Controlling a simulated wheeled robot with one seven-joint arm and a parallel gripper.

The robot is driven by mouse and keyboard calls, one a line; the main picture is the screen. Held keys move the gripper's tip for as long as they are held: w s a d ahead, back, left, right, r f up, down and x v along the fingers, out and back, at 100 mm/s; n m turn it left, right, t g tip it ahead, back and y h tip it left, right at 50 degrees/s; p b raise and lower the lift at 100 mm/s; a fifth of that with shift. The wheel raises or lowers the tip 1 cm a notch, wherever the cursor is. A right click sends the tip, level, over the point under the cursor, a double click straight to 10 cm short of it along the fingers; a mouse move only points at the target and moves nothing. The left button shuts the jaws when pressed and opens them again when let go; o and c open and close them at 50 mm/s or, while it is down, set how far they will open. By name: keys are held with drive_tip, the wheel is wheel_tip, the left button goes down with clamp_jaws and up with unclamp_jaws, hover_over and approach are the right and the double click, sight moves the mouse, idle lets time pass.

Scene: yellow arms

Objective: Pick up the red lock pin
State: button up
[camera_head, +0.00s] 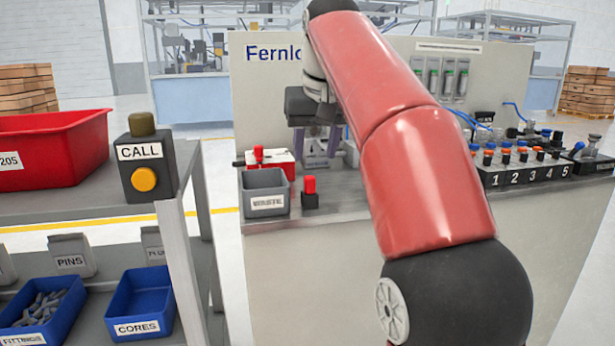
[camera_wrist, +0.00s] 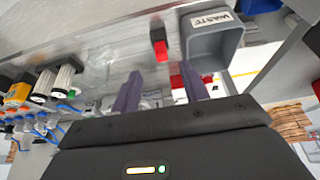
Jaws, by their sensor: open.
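A small red upright piece, which looks like the red lock pin (camera_head: 309,186), stands in a black block at the front of the grey bench. It also shows in the wrist view (camera_wrist: 160,49), beyond my fingertips and beside the grey bin. My gripper (camera_head: 316,150) has two purple fingers, spread apart and empty. In the wrist view my gripper (camera_wrist: 161,72) points toward the bench. A second red upright piece (camera_head: 258,154) is on a red and white fixture behind the bin. Part of this fixture is hidden behind my finger in the wrist view.
A grey labelled bin (camera_head: 265,193) stands just left of the black block. A numbered rack (camera_head: 525,165) with several coloured caps is on the right. A call-button box (camera_head: 146,168) and a red tray (camera_head: 55,149) are on the left shelf. My arm hides the bench's middle.

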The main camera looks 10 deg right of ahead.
sight(310, 177)
drive_tip(key=b+x, duration=0.1)
drive_tip(key=x, duration=0.1)
drive_tip(key=b+x, duration=0.1)
drive_tip(key=x, duration=0.4)
drive_tip(key=shift+w+f+b, duration=0.15)
drive_tip(key=shift+w+b, duration=0.25)
drive_tip(key=shift+w, duration=0.05)
clamp_jaws()
